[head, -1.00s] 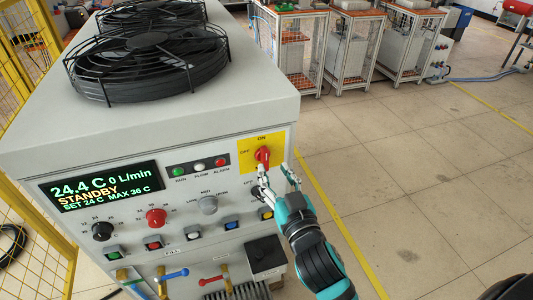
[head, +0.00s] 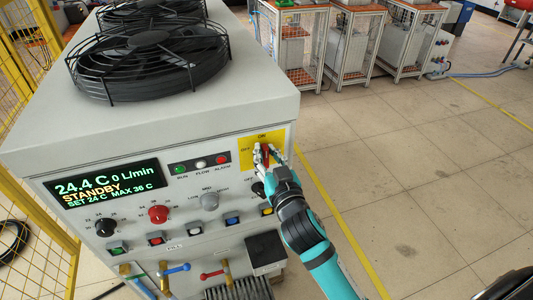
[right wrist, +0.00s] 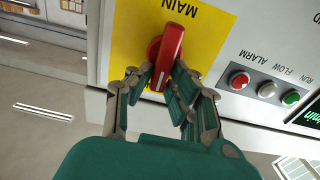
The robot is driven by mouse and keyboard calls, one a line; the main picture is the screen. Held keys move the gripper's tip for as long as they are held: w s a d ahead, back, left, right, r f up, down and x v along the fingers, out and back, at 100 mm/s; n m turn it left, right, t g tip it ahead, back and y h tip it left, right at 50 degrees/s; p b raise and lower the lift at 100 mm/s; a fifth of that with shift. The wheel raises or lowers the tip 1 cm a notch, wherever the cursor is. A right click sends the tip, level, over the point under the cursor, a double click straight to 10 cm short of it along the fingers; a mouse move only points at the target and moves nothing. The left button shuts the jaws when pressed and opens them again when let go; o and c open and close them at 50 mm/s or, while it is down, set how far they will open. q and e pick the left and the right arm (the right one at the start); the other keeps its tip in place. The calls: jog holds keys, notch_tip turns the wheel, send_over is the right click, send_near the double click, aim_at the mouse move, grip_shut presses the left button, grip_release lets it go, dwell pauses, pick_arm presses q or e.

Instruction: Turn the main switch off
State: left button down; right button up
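The main switch is a red rotary handle (right wrist: 170,45) on a yellow plate (right wrist: 130,40) marked MAIN, at the right end of the cabinet's front panel. In the head view the yellow plate (head: 246,158) shows ON at the top and OFF at the left. The red handle (head: 265,156) stands near upright, towards ON, partly hidden by fingers. My right gripper (head: 267,152) is at the switch. In the right wrist view its fingers (right wrist: 163,83) have closed in on both sides of the handle and appear to touch it. My left gripper is out of view.
The grey cabinet (head: 190,112) carries black fans (head: 148,70) on top. Lamps, knobs and coloured buttons fill the panel left of and below the switch. A yellow mesh fence (head: 35,235) stands at left. The floor at right is open.

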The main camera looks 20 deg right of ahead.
grip_shut()
jog(key=shift+n, duration=0.3)
jog(key=shift+a+r+n+p, duration=0.1)
jog(key=shift+n+p, duration=0.35)
jog(key=shift+n, duration=0.05)
jog(key=shift+a+f+n+p, duration=0.2)
jog(key=shift+n+p, duration=0.3)
jog(key=shift+n, duration=1.15)
jog(key=shift+a+f+n+p, duration=0.1)
jog(key=shift+a+n+p, duration=0.25)
jog(key=shift+n, duration=1.35)
jog(key=shift+a+f+n+p, duration=0.15)
jog(key=shift+n+p, duration=0.45)
jog(key=shift+n, duration=1.05)
